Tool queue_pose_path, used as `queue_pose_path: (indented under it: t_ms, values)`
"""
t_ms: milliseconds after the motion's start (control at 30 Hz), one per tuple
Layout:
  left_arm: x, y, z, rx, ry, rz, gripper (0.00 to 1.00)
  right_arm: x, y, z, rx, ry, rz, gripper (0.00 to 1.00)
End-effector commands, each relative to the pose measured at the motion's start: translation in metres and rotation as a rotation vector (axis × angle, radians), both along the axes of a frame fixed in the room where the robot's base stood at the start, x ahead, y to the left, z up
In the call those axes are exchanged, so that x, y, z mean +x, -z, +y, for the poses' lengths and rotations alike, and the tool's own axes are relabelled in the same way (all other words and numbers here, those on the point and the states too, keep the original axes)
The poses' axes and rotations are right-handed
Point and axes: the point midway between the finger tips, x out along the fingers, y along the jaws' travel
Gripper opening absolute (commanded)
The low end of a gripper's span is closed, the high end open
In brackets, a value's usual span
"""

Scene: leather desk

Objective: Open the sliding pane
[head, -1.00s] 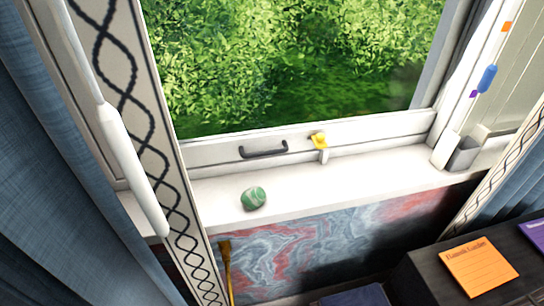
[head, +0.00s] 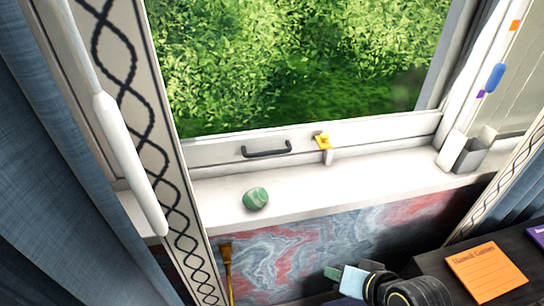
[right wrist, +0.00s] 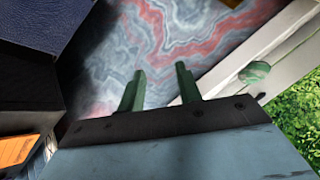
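The sliding pane is a white-framed window sash (head: 215,150) with clear glass and green leaves behind it, in the head view. A dark bar handle (head: 267,150) is fixed to its bottom rail. A yellow latch (head: 323,141) sits on the rail to the right of the handle. My right gripper (head: 332,273) is low in the head view, below the sill and apart from the handle. In the right wrist view its two green fingers (right wrist: 160,78) stand apart with nothing between them. My left gripper is not in view.
A green banded stone (head: 256,198) lies on the white sill (head: 335,186) below the handle. A grey holder (head: 470,154) stands at the sill's right end. A brush (head: 227,270) is below the sill. An orange notepad (head: 486,272) lies on the dark desk.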

Motion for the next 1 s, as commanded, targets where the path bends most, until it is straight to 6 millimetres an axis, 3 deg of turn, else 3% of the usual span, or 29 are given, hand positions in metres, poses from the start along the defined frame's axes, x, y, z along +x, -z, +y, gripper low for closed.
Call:
queue_pose_path:
  t_ms: [33,300,500,667,1000]
  values:
    - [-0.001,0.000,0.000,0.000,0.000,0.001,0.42,0.021,-0.013,0.010,0.092,0.044,-0.037,0.34]
    - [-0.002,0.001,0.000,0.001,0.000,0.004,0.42,0.121,-0.091,0.057,0.705,0.277,-0.134,0.34]
    - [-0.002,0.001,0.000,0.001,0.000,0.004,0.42,0.156,-0.127,0.069,0.978,0.355,-0.125,0.34]
    - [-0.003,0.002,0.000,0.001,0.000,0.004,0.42,0.169,-0.130,0.077,1.020,0.366,-0.121,0.34]
    - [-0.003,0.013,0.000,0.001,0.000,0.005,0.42,0.221,-0.117,0.112,1.013,0.365,-0.122,0.34]
